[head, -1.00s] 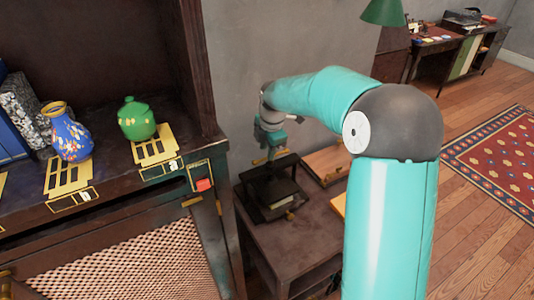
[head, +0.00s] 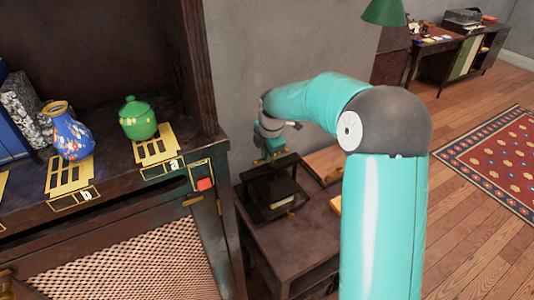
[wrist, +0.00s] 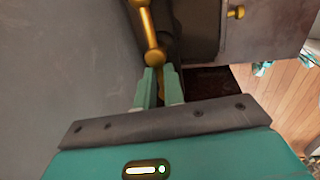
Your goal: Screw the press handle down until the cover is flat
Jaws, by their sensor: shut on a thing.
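The dark press (head: 270,192) stands on a small brown table against the grey wall in the head view. Its brass handle (wrist: 143,22) crosses the top of the wrist view as a bar with ball-shaped knobs. My gripper (wrist: 160,80) is shut on the press handle, its pale green fingers at the knob at the handle's near end. In the head view my gripper (head: 270,150) is small, above the press. A brown plate of the press (wrist: 195,25) shows beside the handle. I cannot tell whether the cover is flat; my gripper and the press frame hide much of it.
The brown table (head: 300,240) also bears a light wooden board (head: 325,160). A dark cabinet at left holds a blue vase (head: 68,132) and a green lidded pot (head: 137,118). The grey wall (wrist: 60,60) is close on the wrist's left.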

